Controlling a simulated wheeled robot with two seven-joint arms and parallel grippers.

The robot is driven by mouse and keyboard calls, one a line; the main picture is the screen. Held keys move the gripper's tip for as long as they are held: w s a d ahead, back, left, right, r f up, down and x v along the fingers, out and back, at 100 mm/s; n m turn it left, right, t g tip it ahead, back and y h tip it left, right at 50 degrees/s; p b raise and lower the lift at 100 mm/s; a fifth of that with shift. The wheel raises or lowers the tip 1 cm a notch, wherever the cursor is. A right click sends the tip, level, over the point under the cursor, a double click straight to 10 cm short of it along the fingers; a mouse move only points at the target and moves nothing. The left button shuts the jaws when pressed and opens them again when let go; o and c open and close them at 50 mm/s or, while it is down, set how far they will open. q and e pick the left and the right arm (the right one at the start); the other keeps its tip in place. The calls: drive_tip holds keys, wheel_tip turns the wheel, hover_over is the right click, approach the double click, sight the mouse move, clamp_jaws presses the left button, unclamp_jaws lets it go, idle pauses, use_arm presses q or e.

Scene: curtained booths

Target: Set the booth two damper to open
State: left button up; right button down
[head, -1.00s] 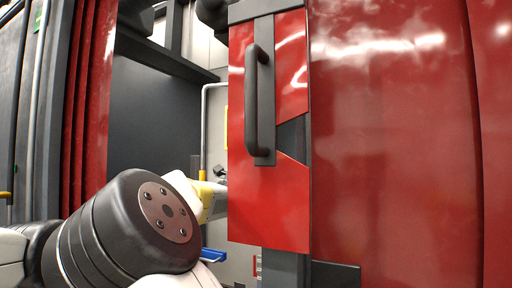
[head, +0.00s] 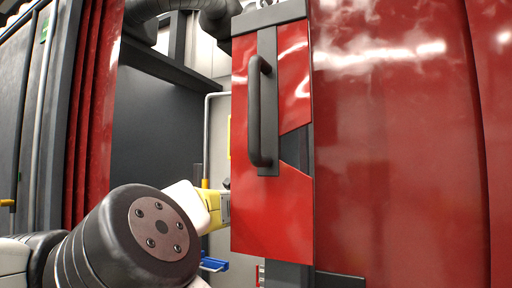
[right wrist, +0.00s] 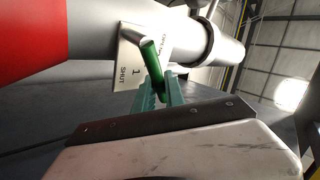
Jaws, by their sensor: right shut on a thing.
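In the right wrist view a green damper lever (right wrist: 152,62) stands out from a grey duct (right wrist: 190,38). A pale plate (right wrist: 128,58) behind it reads "SHUT", with a "1" beside it; smaller lettering near the lever is hard to read. My right gripper (right wrist: 158,88) has its teal fingers closed around the lower end of the lever. The lever slants across the plate's edge. In the head view an arm with a black joint and a yellow section reaches in from the left, and its end passes behind a red panel (head: 270,215). No fingers show there.
The red panel carries a black handle (head: 255,110) and hangs close to the arm. Red curtain (head: 400,150) fills the right side. A dark grey wall (head: 155,125) and a pale pipe (head: 207,140) stand behind. A blue item (head: 213,264) lies low behind the arm.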

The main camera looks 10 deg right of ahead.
drive_tip(key=c, duration=1.7)
unclamp_jaws()
drive_tip(key=shift+m, duration=0.3)
